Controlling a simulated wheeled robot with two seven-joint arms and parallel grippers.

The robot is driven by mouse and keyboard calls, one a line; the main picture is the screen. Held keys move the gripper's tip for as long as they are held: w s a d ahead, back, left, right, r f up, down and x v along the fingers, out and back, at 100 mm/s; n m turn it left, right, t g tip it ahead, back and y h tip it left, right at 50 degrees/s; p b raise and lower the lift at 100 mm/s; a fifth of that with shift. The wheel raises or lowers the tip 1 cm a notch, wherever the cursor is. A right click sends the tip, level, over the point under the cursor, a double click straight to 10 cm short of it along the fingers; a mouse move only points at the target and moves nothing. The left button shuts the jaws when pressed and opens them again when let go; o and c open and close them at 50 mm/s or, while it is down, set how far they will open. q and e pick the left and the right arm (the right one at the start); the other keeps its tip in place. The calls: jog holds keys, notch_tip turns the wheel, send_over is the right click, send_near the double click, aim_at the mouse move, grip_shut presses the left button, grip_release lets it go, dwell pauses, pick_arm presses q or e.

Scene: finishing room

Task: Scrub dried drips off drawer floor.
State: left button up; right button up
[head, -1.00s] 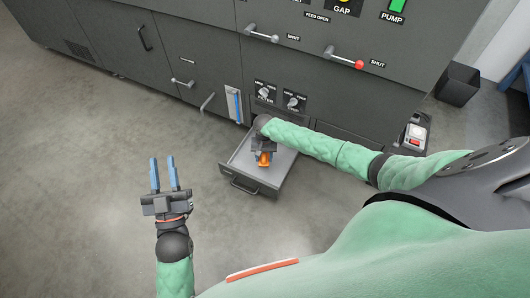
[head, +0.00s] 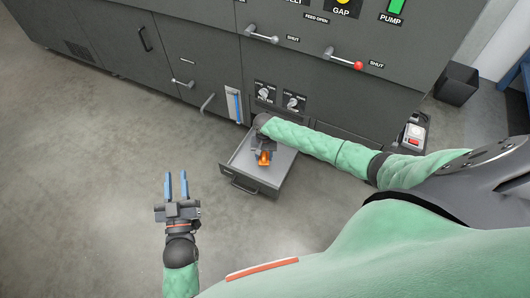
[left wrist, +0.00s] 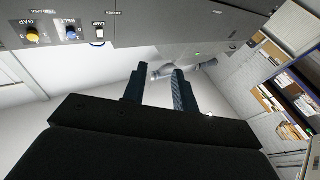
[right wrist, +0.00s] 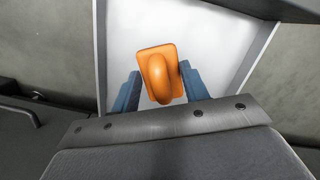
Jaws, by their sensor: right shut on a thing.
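The open drawer (head: 270,183) sticks out low from the dark machine, and its pale floor (right wrist: 215,30) fills much of the right wrist view. No drips can be made out on the part of the floor that shows. An orange scrubber with a rounded handle (right wrist: 158,75) is between the fingers of my right gripper (right wrist: 158,92), which is shut on it. In the head view the orange scrubber (head: 264,158) is inside the drawer, near its middle. Whether it touches the floor is hard to tell. My left gripper (head: 176,187) is open and empty, left of the drawer, above the bare floor.
The machine front (head: 190,60) rises behind the drawer, with lever handles and knobs (head: 292,102) above it. A foot switch box (head: 414,136) stands to the right, and a dark bin (head: 457,84) further back. The concrete floor left of the drawer is clear.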

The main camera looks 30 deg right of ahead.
pick_arm(q)
notch_tip(320, 180, down, 13)
jog(key=s+g+y+p, duration=0.1)
jog(key=s+g, duration=0.1)
jog(key=g, duration=0.2)
dwell(0.5)
jog(key=shift+r, duration=0.2)
